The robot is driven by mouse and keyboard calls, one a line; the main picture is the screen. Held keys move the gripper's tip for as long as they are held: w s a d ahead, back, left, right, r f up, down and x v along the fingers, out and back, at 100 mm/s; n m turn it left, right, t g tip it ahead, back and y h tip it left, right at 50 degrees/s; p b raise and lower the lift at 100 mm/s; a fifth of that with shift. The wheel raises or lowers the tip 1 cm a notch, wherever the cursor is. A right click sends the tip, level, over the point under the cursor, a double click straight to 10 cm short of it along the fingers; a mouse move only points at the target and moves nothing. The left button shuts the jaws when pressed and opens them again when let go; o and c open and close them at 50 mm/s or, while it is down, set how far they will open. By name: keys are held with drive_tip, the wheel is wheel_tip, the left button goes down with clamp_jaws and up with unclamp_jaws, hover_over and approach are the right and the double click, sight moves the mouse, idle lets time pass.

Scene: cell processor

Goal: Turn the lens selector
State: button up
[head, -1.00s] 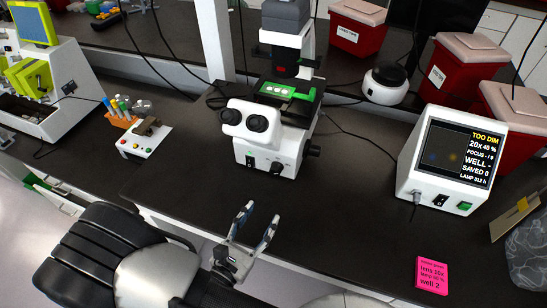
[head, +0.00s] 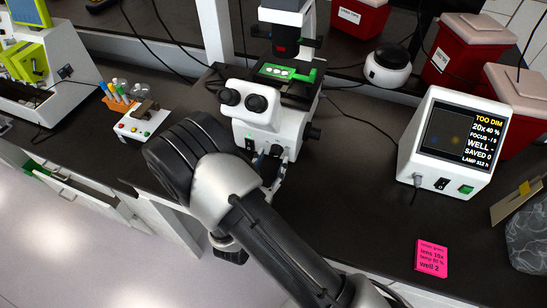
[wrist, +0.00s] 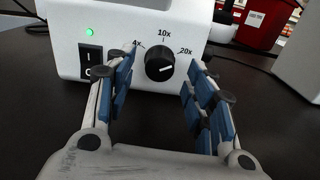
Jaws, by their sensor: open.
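The lens selector (wrist: 160,66) is a black round knob on the white front of the microscope base, marked 4x, 10x and 20x. Its white pointer line points right, toward the 20x side. My gripper (wrist: 160,90) is open in the wrist view, with its blue-padded fingers to the left and right of the knob and a gap on both sides. In the head view my gripper (head: 268,170) is at the front of the microscope (head: 266,120) and hides most of the knob. The monitor (head: 458,140) reads TOO DIM, 20x, 40 %.
A black rocker switch (wrist: 90,62) and a lit green lamp (wrist: 89,32) are left of the knob. A pink note (head: 431,258) reading lens 10x, lamp 80 %, well 2 lies at the bench's front right. A tube rack (head: 118,104) stands left.

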drive_tip(key=shift+x, duration=1.35)
drive_tip(key=shift+c, duration=0.3)
drive_tip(key=c, duration=1)
drive_tip(key=shift+n, duration=0.4)
drive_tip(key=n+p, duration=0.2)
drive_tip(key=n, duration=0.3)
drive_tip(key=shift+r+n, duration=0.1)
drive_tip(key=shift+n, duration=0.2)
drive_tip(key=n+p, duration=0.1)
drive_tip(key=n, duration=0.4)
drive_tip(key=shift+p, duration=0.3)
drive_tip(key=shift+n, duration=0.3)
